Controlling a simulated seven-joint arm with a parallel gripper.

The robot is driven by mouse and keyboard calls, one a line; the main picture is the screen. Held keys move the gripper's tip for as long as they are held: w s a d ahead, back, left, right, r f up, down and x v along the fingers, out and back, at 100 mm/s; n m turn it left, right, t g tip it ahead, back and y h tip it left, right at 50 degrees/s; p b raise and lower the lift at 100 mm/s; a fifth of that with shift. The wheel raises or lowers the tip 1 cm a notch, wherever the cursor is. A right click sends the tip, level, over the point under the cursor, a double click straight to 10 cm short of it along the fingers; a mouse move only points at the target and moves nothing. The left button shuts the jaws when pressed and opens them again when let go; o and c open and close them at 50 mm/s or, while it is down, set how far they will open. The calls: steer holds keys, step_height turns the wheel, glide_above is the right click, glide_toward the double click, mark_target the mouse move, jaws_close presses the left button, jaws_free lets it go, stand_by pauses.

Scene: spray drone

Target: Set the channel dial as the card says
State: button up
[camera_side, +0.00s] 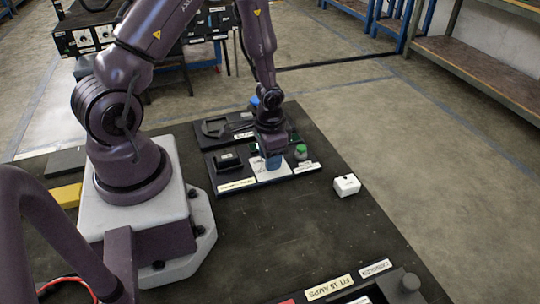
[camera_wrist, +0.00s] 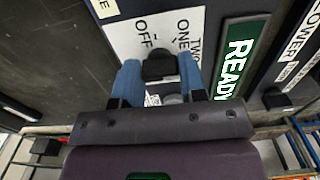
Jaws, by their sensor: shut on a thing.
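The dial is a black knob (camera_wrist: 160,64) on a white plate (camera_wrist: 125,38) printed OFF, ONE and TWO, seen in the wrist view. My gripper (camera_wrist: 160,78) is shut on the knob, with a blue finger on each side of it. I cannot tell which mark the knob points to. In the side view my gripper (camera_side: 271,160) reaches down onto the white plate (camera_side: 272,175), and the fingers hide the knob. A card (camera_side: 328,287) at the front edge reads FIT 15 AMPS. I see no card that clearly names a channel.
A green READY sign (camera_wrist: 238,58) is right of the plate. A green-topped part (camera_side: 301,151) stands close to the gripper's right. A small white block (camera_side: 346,185) lies further right. The mid-front table is clear.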

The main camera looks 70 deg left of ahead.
steer(key=o, duration=0.9)
step_height(320, 180, up, 13)
steer(key=shift+r, duration=0.1)
